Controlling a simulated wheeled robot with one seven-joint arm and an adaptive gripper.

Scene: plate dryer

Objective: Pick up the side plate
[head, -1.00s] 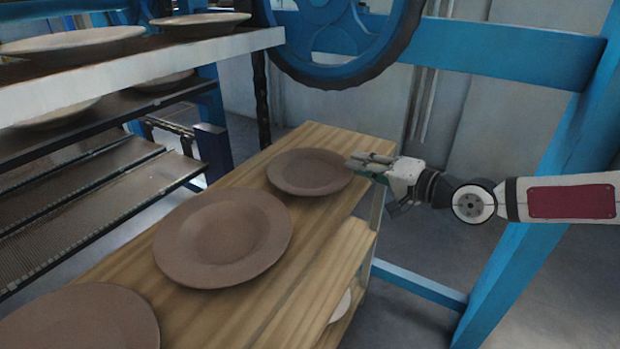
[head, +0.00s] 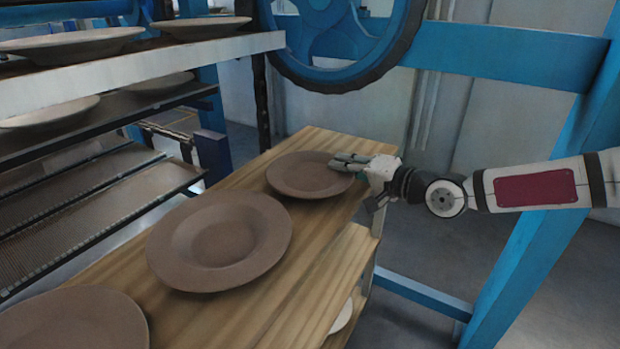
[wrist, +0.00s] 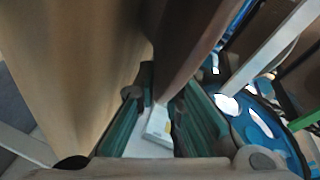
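The side plate (head: 300,177) is the smaller brown plate at the far end of the wooden table top. It lies flat. My gripper (head: 345,162) is at its right rim, with the fingers reaching over the edge in the head view. In the wrist view the plate (wrist: 187,45) shows edge-on and its rim runs between the two teal fingers of my gripper (wrist: 160,120). The fingers stand apart, with a gap on the side towards the wood. The finger below the rim is hidden in the head view.
A larger brown plate (head: 219,240) lies nearer on the table (head: 300,240), and another (head: 75,320) at the lower left. A rack (head: 150,64) with plates stands at the left. A blue frame (head: 500,52) and wheel (head: 335,45) stand behind.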

